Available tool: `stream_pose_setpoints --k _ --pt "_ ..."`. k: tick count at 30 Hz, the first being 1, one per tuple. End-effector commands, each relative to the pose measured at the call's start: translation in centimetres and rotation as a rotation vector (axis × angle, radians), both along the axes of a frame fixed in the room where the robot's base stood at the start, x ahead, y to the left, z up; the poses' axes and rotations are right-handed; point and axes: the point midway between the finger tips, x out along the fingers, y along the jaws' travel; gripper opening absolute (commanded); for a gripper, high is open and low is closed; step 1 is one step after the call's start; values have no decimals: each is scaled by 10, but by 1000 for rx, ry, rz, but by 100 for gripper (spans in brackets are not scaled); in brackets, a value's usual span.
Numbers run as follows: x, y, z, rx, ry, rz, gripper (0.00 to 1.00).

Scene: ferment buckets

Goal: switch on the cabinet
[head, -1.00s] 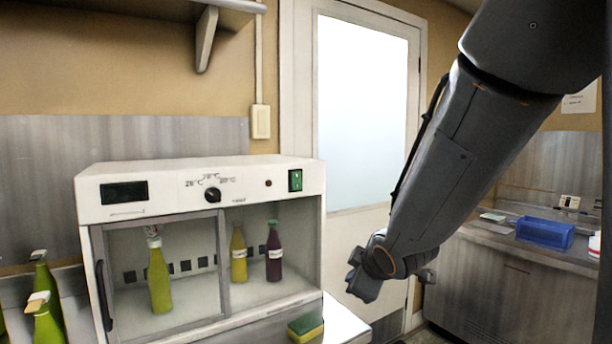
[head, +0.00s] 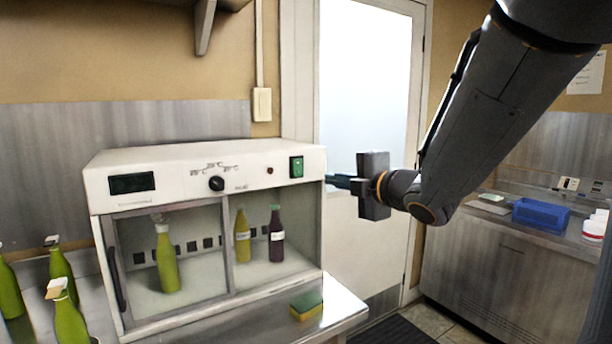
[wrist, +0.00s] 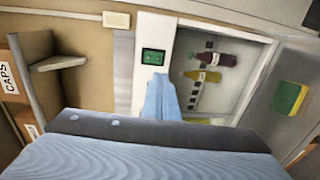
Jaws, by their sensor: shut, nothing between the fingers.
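The white cabinet (head: 250,179) stands on the metal counter. Its top panel has a dark display (head: 132,183), a black knob (head: 216,183), a small red-brown light (head: 270,170) and a green switch (head: 296,167). The switch also shows in the wrist view (wrist: 153,57). The display is dark. My gripper (head: 338,182) is shut and empty, just right of the cabinet's front panel, its fingers pointing left toward the switch side. In the wrist view its blue fingers (wrist: 162,98) lie just below the switch, apart from it as far as I can tell.
Green bottles (head: 68,320) stand left of the cabinet; more bottles (head: 276,235) are inside it. A sponge (head: 306,305) lies on the counter at front right. A blue bin (head: 540,214) sits on the far right counter. A door (head: 365,120) stands behind my arm.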

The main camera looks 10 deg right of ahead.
Motion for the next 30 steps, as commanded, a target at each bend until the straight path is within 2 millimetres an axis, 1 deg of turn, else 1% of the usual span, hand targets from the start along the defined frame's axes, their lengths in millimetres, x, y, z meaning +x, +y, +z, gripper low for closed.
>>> stream_pose_setpoints --k 18,24,30 --pt "91 32 -11 -1 3 3 0" --pt "113 38 -14 0 1 1 0" --pt "123 41 -15 0 1 1 0"
